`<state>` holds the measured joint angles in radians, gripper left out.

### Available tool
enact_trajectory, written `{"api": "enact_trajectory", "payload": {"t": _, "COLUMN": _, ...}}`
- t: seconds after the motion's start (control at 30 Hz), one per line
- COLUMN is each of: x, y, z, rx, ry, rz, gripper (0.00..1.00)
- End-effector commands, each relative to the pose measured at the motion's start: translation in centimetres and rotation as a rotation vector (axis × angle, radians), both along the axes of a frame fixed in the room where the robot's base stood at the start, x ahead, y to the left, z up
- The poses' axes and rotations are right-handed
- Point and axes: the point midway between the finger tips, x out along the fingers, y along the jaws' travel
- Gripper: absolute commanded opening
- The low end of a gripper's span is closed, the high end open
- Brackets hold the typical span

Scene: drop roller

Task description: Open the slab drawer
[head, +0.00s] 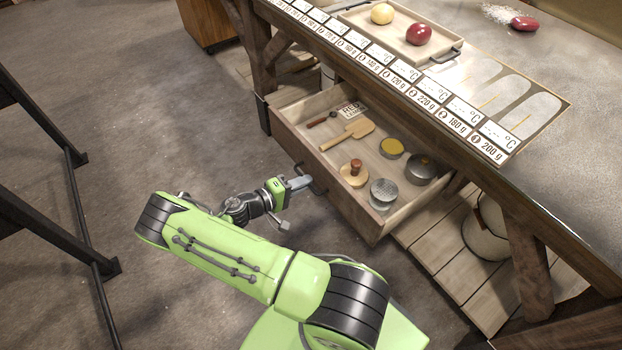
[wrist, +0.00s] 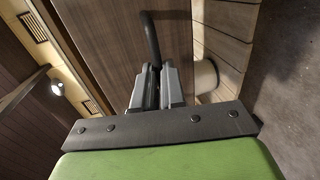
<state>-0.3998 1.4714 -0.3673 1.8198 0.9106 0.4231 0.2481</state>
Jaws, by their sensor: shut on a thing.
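The slab drawer (head: 322,169) is a wooden drawer under the workbench, and it stands pulled well out. Its contents show in the head view: a wooden paddle, a round stamp, tins and a small card. Its front carries a dark bar handle (head: 308,179). My gripper (head: 300,183) is at the drawer front, its jaws shut on the handle. In the wrist view my gripper (wrist: 156,90) closes around the lower end of the dark handle (wrist: 151,40) against the wooden front. The exact contact between fingers and bar is partly hidden by the fingers.
The workbench (head: 566,145) carries a printed scale strip and a tray (head: 375,40) with a yellow ball and a red ball. A red piece (head: 524,23) lies by white powder. A dark metal frame (head: 75,190) stands at left. The floor between is clear.

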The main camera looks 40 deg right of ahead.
Motion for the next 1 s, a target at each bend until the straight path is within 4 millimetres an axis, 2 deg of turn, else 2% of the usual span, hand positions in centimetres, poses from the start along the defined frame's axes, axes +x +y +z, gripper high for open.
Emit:
{"api": "enact_trajectory", "payload": {"t": 0.43, "x": 0.0, "y": 0.4, "z": -0.1, "rx": 0.003, "ry": 0.002, "rz": -0.001, "gripper": 0.00}}
{"api": "enact_trajectory", "payload": {"t": 0.47, "x": 0.0, "y": 0.4, "z": -0.1, "rx": 0.003, "ry": 0.002, "rz": -0.001, "gripper": 0.15}}
{"api": "enact_trajectory", "payload": {"t": 0.6, "x": 0.0, "y": 0.3, "z": -0.1, "rx": 0.002, "ry": 0.002, "rz": -0.001, "gripper": 0.35}}
{"api": "enact_trajectory", "payload": {"t": 0.87, "x": 0.1, "y": 0.4, "z": 0.0, "rx": 0.001, "ry": 0.001, "rz": 0.000, "gripper": 0.35}}
{"api": "enact_trajectory", "payload": {"t": 1.0, "x": 0.4, "y": 2.0, "z": 0.4, "rx": 0.003, "ry": -0.001, "rz": 0.005, "gripper": 0.35}}
